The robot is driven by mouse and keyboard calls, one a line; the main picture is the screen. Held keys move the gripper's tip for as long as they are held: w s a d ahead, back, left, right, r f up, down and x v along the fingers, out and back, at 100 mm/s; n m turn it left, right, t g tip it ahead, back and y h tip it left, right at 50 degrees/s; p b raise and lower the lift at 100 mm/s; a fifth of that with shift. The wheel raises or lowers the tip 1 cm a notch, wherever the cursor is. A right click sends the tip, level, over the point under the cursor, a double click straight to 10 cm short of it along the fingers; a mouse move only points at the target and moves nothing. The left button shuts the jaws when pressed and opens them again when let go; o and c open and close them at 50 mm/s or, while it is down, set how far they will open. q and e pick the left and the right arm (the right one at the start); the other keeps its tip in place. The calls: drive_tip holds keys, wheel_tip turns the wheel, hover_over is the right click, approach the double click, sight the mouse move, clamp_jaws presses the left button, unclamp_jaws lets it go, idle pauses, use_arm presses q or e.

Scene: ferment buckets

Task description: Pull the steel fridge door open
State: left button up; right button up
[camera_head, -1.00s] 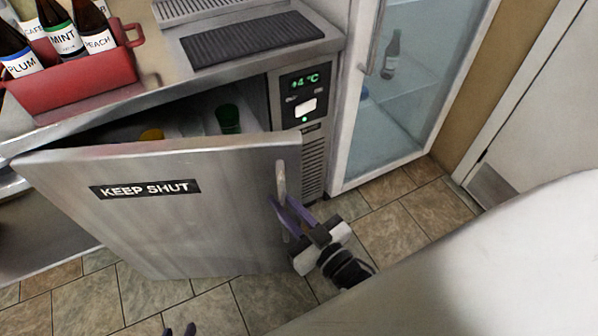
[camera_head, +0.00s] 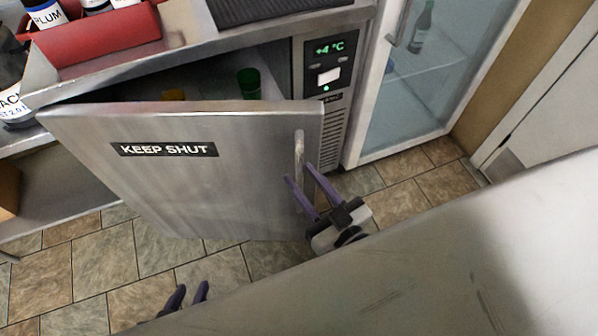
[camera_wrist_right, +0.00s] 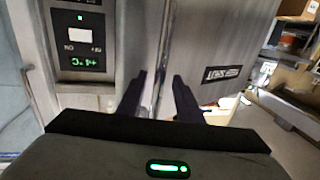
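The steel fridge door (camera_head: 180,185), labelled KEEP SHUT, stands ajar. Its right edge is swung out from the fridge body, and a gap shows above its top edge. Its upright bar handle (camera_head: 299,155) is near the right edge. My right gripper (camera_head: 299,178) is open at the handle's lower part. In the right wrist view the handle (camera_wrist_right: 165,45) runs between the two spread fingers (camera_wrist_right: 159,78), with space on both sides. My left gripper (camera_head: 191,290) is low at the bottom edge, its fingertips apart and empty, clear of the door.
A green cup (camera_head: 248,84) and an orange item (camera_head: 173,95) show inside the fridge. A control panel (camera_head: 328,65) reads +4 °C. A glass-door cabinet (camera_head: 425,75) stands right. A red bottle carrier (camera_head: 110,35) sits on the counter. Tiled floor (camera_head: 80,275) is free before the door.

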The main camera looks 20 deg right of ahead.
drive_tip(key=v, duration=0.8)
drive_tip(key=shift+s+a, duration=0.1)
